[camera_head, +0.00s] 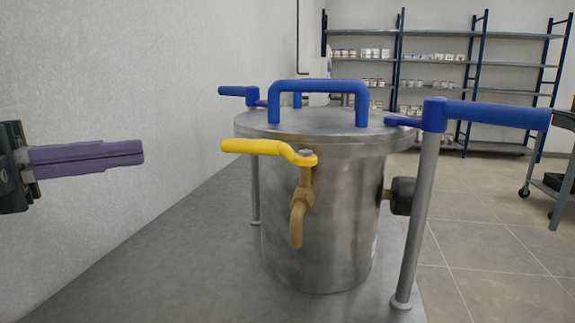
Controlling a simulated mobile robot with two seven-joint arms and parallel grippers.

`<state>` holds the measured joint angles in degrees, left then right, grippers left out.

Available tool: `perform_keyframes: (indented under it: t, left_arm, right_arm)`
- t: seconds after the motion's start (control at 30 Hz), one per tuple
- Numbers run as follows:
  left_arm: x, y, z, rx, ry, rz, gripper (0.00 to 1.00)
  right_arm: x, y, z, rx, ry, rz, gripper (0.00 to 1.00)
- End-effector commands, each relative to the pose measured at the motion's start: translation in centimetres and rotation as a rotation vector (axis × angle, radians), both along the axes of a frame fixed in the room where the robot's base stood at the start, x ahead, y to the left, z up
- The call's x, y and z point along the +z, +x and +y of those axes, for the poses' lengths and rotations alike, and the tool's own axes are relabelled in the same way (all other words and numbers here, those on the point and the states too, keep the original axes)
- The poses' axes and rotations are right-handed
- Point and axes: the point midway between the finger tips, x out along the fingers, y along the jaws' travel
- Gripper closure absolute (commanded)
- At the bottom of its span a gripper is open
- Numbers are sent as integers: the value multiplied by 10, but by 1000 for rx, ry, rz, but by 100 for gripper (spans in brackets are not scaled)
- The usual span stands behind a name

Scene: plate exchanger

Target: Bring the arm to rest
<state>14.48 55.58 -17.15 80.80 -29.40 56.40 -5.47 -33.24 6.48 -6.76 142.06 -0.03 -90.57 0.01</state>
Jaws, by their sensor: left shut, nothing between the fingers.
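My left gripper (140,153) comes in from the left edge with its long purple fingers pointing right. The fingers lie together, shut and empty, in front of the grey wall. They are apart from the steel vessel (320,220), which stands to their right on a metal table. My right gripper does not show in this view.
The vessel has a blue top handle (318,87), a yellow tap lever (255,147) above a brass spout (299,212), and a blue bar (497,114) on a steel post (417,220) at right. Shelves (440,63) stand behind. The table's left part (170,265) is bare.

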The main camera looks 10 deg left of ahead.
Motion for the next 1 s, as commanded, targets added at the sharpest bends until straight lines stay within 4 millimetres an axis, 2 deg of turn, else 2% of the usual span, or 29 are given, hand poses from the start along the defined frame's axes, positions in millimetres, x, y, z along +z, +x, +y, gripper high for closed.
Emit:
perform_keyframes:
  t: [0.17, 0.33, 0.47, 0.6, 0.77, 0.83, 0.97, 1.0]
  left_arm:
    - [24, 13, -14, 109, -99, 36, 100]
    - [49, 30, -25, 324, -264, 139, 100]
    - [60, 35, -24, 503, -383, 255, 100]
    - [62, 30, -19, 697, -498, 417, 100]
    - [58, 7, -13, 925, -604, 645, 100]
    - [55, -11, -11, 1031, -641, 768, 100]
    - [51, -64, -15, 1241, -689, 1049, 100]
    - [50, -84, -17, 1303, -693, 1140, 100]
  right_arm:
    - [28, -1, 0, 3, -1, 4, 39]
    - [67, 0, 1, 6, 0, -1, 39]
    - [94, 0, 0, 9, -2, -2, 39]
    - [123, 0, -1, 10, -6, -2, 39]
    - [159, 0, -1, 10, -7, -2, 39]
    - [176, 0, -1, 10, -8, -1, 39]
    - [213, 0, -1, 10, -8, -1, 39]
    - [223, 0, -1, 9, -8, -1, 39]
